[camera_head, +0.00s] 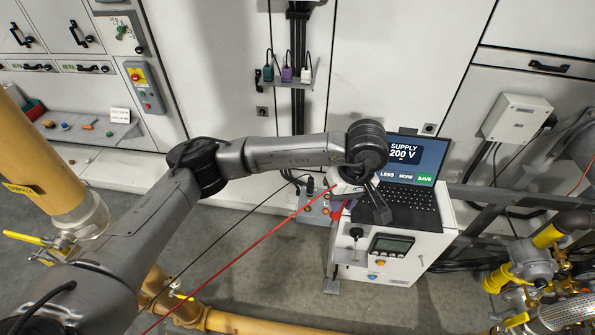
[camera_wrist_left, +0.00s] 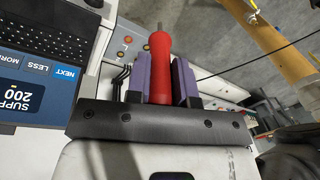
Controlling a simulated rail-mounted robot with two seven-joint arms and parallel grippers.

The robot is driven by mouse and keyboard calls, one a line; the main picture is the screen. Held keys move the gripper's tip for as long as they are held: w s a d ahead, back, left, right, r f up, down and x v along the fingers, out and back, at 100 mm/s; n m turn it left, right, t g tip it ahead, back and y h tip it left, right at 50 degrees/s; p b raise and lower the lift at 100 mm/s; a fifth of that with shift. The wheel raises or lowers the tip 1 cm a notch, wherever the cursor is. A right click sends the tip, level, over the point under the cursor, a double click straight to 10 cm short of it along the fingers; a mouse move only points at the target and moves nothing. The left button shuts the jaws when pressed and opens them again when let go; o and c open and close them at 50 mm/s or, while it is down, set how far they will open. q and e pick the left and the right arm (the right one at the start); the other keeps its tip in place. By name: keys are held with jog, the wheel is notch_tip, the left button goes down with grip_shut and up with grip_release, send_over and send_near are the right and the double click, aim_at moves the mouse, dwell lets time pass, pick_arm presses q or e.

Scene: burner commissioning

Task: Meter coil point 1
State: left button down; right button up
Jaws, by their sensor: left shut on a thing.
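My left gripper (camera_head: 343,208) is in front of the laptop cart, its arm coming in from the left. In the left wrist view its two purple pads (camera_wrist_left: 161,78) are shut on a red probe (camera_wrist_left: 160,60), with the probe's thin end pointing away from the gripper. A small grey terminal box (camera_head: 314,208) with orange points stands just left of the gripper; part of it is hidden. I cannot tell which point is coil point 1, nor whether the probe tip touches anything. A meter with a grey display (camera_head: 391,245) is on the cart front. My right gripper is not in view.
The laptop (camera_head: 412,170) reads SUPPLY 200 V and stands on the white cart (camera_head: 425,245). A red lead (camera_head: 250,242) and a black lead cross the open floor. A yellow pipe (camera_head: 40,160) stands at left; yellow valves (camera_head: 530,262) are at right.

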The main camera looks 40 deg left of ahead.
pick_arm(q)
jog(key=w+a+f+n+t+h+p, duration=0.1)
jog(key=a+f+n, duration=0.4)
jog(key=a+n, duration=0.5)
jog(key=w+a+f+n+t+h+p, duration=0.2)
jog(key=a+f+n+h, duration=0.3)
jog(key=n, duration=1.8)
jog(key=a+t, duration=0.1)
jog(key=a, duration=0.3)
jog(key=shift+w+a+f+n+t, duration=0.2)
jog(key=shift+a+n+t, duration=0.2)
jog(key=shift+h+p, duration=0.3)
jog(key=shift+p, duration=0.05)
jog(key=shift+f+b, duration=1.05)
jog(key=shift+f, duration=1.55)
jog(key=shift+f, duration=0.1)
